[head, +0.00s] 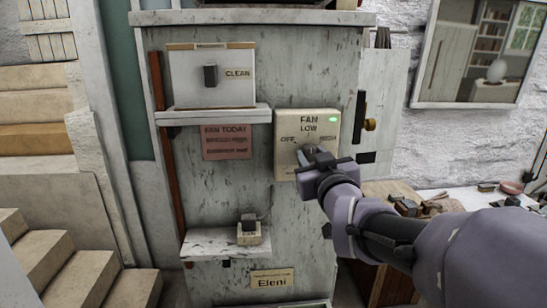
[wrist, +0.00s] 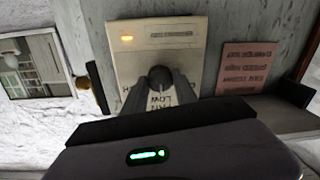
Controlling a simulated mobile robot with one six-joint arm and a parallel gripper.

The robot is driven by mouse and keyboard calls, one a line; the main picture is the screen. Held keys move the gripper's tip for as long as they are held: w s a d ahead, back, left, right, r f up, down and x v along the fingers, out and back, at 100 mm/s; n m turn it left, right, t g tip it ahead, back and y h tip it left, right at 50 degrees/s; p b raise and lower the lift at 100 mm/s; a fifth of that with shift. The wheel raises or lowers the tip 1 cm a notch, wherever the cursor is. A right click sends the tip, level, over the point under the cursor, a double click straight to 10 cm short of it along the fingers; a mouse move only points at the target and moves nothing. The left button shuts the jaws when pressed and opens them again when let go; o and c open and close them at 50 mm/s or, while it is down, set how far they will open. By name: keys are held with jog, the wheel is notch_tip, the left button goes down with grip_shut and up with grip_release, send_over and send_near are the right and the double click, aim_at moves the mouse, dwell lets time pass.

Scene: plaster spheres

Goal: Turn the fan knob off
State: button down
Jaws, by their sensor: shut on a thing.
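The cream fan panel (head: 292,122) is on the grey weathered cabinet front. It reads FAN, with OFF at left, LOW on top and a partly hidden label at right. A green light (head: 333,119) glows at its upper right. The round knob (head: 304,156) is mostly hidden behind my gripper (head: 310,158), which is shut on it. In the wrist view the panel (wrist: 185,55) appears upside down, with an orange light (wrist: 126,38) and the dark knob (wrist: 160,74) between my fingers (wrist: 160,86). I cannot tell where the knob points.
A CLEAN switch board (head: 185,80) stands on a shelf (head: 215,115) at upper left, above a pink FAN TODAY note (head: 226,142). A small switch box (head: 249,232) sits on a lower shelf (head: 205,243). A cluttered bench (head: 375,190) is at right, and stairs (head: 85,255) at left.

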jog(key=n+b, duration=0.2)
jog(key=b, duration=0.1)
jog(key=shift+f, duration=0.25)
jog(key=n+b, duration=0.7)
jog(key=shift+r+n+b, duration=0.1)
jog(key=shift+n+b, duration=0.2)
jog(key=shift+n, duration=0.1)
jog(key=shift+r+n+b, duration=0.1)
jog(key=shift+n+b, duration=0.5)
jog(key=shift+n, duration=0.1)
jog(key=c, duration=1)
grip_release()
jog(key=shift+o, duration=0.2)
